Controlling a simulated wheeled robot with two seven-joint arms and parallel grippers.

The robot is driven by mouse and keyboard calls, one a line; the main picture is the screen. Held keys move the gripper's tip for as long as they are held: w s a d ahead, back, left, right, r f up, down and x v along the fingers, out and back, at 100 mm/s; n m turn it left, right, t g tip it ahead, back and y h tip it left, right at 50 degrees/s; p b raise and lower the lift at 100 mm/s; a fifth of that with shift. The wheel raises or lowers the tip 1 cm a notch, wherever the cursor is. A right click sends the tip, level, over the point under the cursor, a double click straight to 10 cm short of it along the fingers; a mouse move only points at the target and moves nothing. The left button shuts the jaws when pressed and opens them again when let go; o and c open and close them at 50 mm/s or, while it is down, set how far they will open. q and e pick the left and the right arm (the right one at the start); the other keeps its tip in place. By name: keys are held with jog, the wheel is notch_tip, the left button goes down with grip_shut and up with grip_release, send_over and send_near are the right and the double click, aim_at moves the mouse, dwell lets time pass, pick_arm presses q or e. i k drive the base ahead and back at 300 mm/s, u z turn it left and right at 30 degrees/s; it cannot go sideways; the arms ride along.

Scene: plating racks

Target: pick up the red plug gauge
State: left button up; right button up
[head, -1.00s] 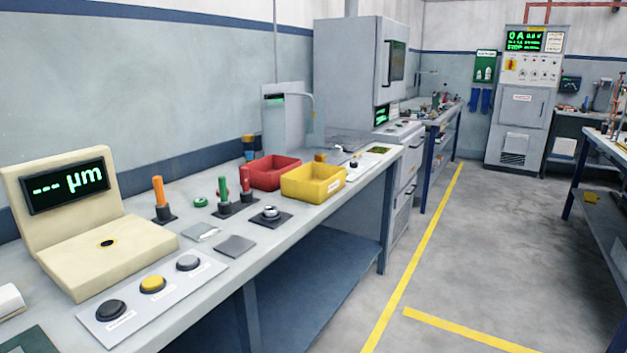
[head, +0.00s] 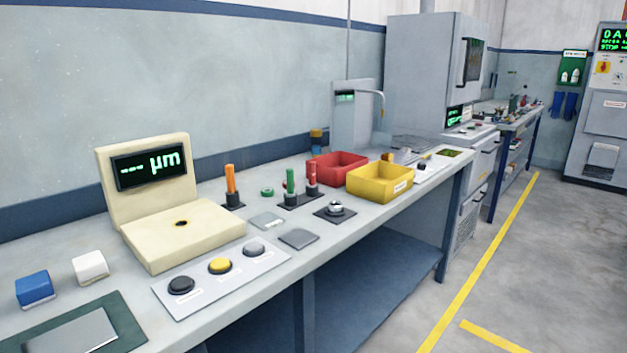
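The red plug gauge (head: 312,178) stands upright in a dark holder on the grey bench, just in front of the red bin. A green plug gauge (head: 291,182) stands upright directly to its left, on the same or an adjoining dark base. An orange plug gauge (head: 230,182) stands in its own dark holder further left. Neither of my grippers shows in the head view.
On the bench (head: 350,218) are a red bin (head: 328,171), a yellow bin (head: 370,184), a cream gauge with a display (head: 180,232), a button panel (head: 192,292), a blue block (head: 34,286) and a white block (head: 90,266). Open floor (head: 560,260) lies to the right.

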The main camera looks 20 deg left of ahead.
aim_at(312, 163)
jog(key=k, duration=1.3)
jog(key=z, duration=0.9)
jog(key=i, duration=1.5)
jog(key=u, duration=0.3)
jog(key=i, duration=1.1)
jog(key=u, duration=1.05)
